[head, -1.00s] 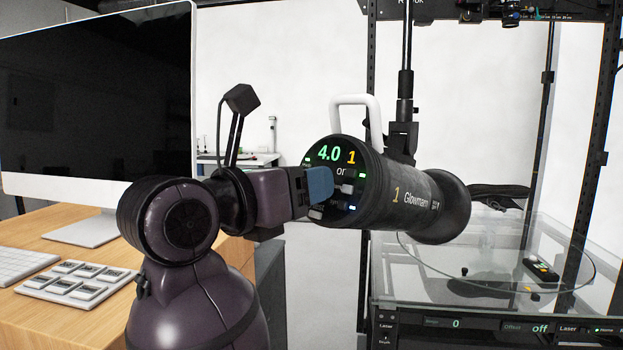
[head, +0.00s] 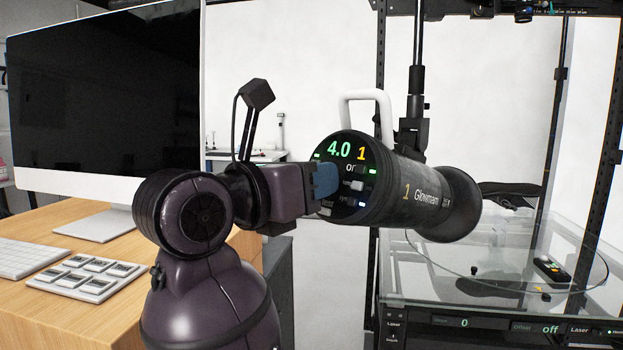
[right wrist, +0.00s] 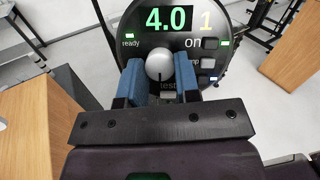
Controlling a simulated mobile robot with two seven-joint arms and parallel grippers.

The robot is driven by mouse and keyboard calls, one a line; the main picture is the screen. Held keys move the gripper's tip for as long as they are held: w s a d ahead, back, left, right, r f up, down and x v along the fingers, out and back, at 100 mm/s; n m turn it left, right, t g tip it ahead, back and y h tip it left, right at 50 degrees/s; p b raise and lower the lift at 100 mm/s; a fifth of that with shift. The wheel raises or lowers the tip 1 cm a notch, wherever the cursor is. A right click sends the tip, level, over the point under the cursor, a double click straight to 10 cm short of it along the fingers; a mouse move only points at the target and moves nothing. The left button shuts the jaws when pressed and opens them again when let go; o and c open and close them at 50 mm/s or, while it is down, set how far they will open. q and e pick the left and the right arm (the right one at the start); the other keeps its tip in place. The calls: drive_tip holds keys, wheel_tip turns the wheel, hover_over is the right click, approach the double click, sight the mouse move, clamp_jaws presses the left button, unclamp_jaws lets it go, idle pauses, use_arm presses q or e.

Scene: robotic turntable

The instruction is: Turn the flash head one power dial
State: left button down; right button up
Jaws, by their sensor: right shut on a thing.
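The flash head one (head: 400,190) is a black cylinder marked with a yellow 1, hung on a stand with a white handle on top. Its round back panel faces my right arm and reads 4.0; it also fills the top of the right wrist view (right wrist: 216,58). The power dial (right wrist: 159,64) is a pale round knob below the display, with a dark mark at its lower edge. My right gripper (right wrist: 160,80) has its blue fingers on either side of the dial, shut on it. In the head view the right gripper (head: 327,180) hides the dial. My left gripper is not in view.
A glass-topped turntable (head: 400,283) stands at right inside a black frame, with a small dark device on it. A wooden desk (head: 35,307) at left holds a large monitor (head: 100,100), a keyboard and a button pad.

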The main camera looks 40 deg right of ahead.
drive_tip(key=m+g+b, duration=0.1)
drive_tip(key=m, duration=0.2)
drive_tip(key=m+g+b, duration=0.1)
drive_tip(key=m+b, duration=0.1)
drive_tip(key=m, duration=0.2)
drive_tip(key=shift+w+g, duration=0.15)
drive_tip(key=shift+g, duration=0.25)
drive_tip(key=shift+r, duration=0.1)
drive_tip(key=o, duration=0.9)
drive_tip(key=shift+o, duration=0.2)
drive_tip(key=shift+a, duration=0.1)
